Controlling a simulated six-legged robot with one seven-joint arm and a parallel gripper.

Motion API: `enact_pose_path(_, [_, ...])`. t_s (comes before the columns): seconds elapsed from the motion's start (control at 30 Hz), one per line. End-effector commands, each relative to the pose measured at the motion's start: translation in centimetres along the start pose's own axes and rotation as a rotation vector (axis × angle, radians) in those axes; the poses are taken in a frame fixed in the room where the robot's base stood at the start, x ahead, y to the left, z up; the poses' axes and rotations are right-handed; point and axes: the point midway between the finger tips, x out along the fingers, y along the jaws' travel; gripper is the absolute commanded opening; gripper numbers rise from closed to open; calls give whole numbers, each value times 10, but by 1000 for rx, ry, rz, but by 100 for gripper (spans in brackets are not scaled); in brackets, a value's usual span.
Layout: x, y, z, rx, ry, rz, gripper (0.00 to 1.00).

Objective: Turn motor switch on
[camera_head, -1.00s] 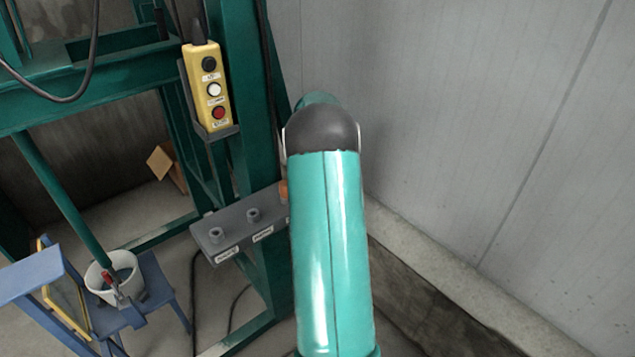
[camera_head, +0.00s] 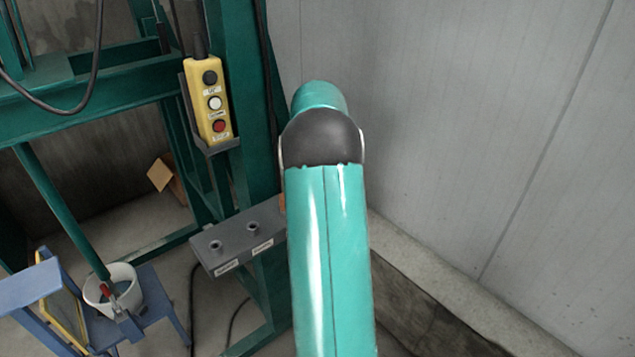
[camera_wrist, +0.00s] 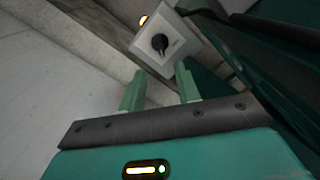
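In the wrist view, a black rotary knob (camera_wrist: 160,43) sits on a pale square plate (camera_wrist: 181,52) with small lettering that I cannot read. My gripper (camera_wrist: 160,84) is open, its two green fingers apart with nothing between them. The knob lies beyond the fingertips, roughly centred between them, and appears apart from them. In the head view, a grey switch box (camera_head: 232,232) with two round knobs and white labels is fixed to the green frame. My arm hides its right end, and my gripper is out of sight there. I cannot tell which switch is the motor switch.
A yellow button pendant (camera_head: 207,99) hangs on the green frame (camera_head: 235,60) above the box. A white bucket (camera_head: 123,283) stands on a blue stand (camera_head: 160,309) at lower left. A grey wall (camera_head: 480,120) rises to the right. An orange light (camera_wrist: 143,20) shows near the plate.

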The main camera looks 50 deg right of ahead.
Motion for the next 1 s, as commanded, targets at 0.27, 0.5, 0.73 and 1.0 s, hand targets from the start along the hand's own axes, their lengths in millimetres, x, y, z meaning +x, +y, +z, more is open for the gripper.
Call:
enact_pose_path(0.27, [-31, 0, 0, 0, 0, 0, 33])
enact_pose_path(0.5, [-32, 0, 0, 0, 0, 0, 33])
enact_pose_path(0.73, [-31, 0, 0, 0, -1, 0, 33])
enact_pose_path(1.0, [-31, 0, 0, 0, 0, 0, 33])
